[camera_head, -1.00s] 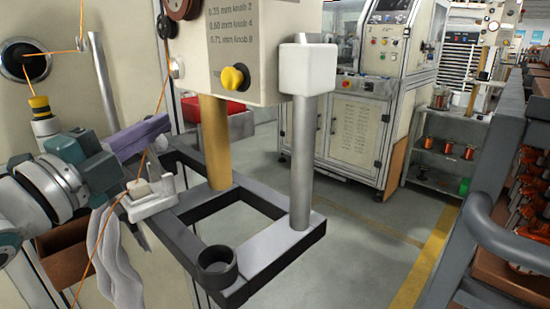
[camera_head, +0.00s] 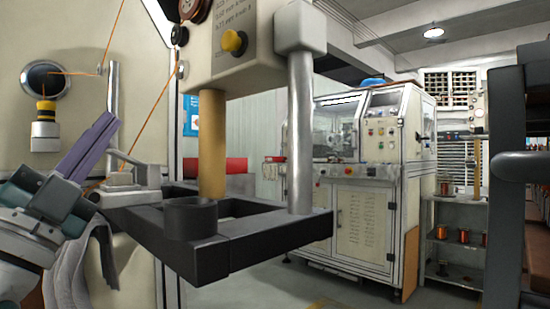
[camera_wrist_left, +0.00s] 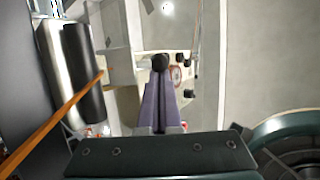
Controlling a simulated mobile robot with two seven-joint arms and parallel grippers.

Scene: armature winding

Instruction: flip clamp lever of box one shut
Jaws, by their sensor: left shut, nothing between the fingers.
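My left gripper (camera_head: 106,123) has purple fingers pressed together, pointing up and to the right, with nothing between them. In the left wrist view its closed fingers (camera_wrist_left: 160,88) point at a pale box front (camera_wrist_left: 150,70) with dark knobs; a round black knob (camera_wrist_left: 160,61) shows just past the tips. I cannot tell whether they touch. A cream box (camera_head: 232,55) with a yellow knob (camera_head: 234,41) and printed lines is at upper centre in the head view. A small white clamp-like block (camera_head: 125,184) sits right of the gripper. My right gripper is not in view.
A dark frame (camera_head: 215,258) with a round cup (camera_head: 190,218) and upright posts stands right of my left gripper. Orange wire (camera_head: 147,123) runs down close to the fingers. A machine cabinet (camera_head: 362,215) and spool shelf (camera_head: 455,262) stand behind.

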